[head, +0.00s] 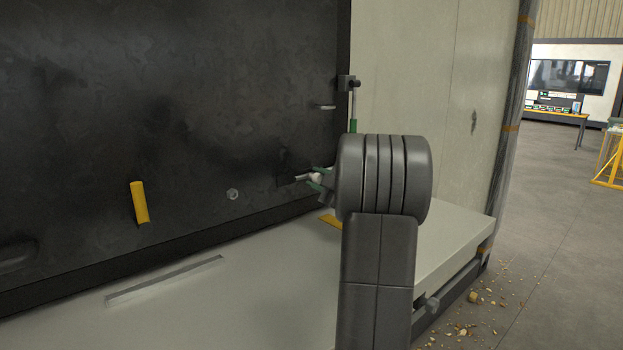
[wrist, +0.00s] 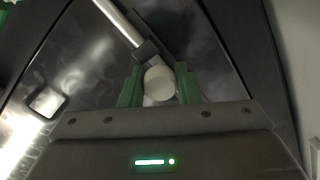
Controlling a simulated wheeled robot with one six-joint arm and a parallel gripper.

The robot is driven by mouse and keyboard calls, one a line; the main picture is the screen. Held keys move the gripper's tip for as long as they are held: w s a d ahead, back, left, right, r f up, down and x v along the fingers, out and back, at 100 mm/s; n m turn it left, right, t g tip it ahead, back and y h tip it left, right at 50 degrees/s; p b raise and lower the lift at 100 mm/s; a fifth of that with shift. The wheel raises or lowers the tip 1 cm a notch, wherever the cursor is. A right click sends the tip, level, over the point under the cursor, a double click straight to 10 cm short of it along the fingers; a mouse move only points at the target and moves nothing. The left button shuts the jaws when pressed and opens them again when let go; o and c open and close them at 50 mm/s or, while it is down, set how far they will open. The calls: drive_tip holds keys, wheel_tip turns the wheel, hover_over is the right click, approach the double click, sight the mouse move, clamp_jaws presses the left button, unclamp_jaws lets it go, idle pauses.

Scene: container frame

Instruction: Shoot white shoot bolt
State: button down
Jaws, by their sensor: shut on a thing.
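The white shoot bolt shows in the wrist view as a round white knob (wrist: 159,82), with a silver rod (wrist: 117,20) running up and left from a dark bracket (wrist: 147,50). My gripper (wrist: 158,88) has its green fingers on either side of the knob and is shut on it. In the head view, my gripper (head: 319,181) is at the lower right of the dark panel (head: 180,100). A small white part of the bolt (head: 314,177) shows between the green fingers there. My own wrist and arm hide much of this area.
A vertical rod with a green lower part (head: 353,126) stands at the panel's right edge, just above my wrist. A yellow handle (head: 139,202) and a small round fitting (head: 232,194) are on the panel. A pale ledge (head: 250,285) lies below. Debris (head: 473,297) is on the floor at right.

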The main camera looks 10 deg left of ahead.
drive_tip(key=c, duration=1.5)
unclamp_jaws()
drive_tip(key=shift+d+r, duration=0.1)
drive_tip(key=shift+d, duration=0.05)
drive_tip(key=o, duration=0.4)
drive_tip(key=shift+w+d, duration=0.15)
drive_tip(key=shift+w, duration=0.05)
drive_tip(key=shift+s, duration=0.1)
drive_tip(key=b+v, duration=0.3)
drive_tip(key=v, duration=1)
drive_tip(key=shift+s+d, duration=0.2)
drive_tip(key=shift+s, duration=0.05)
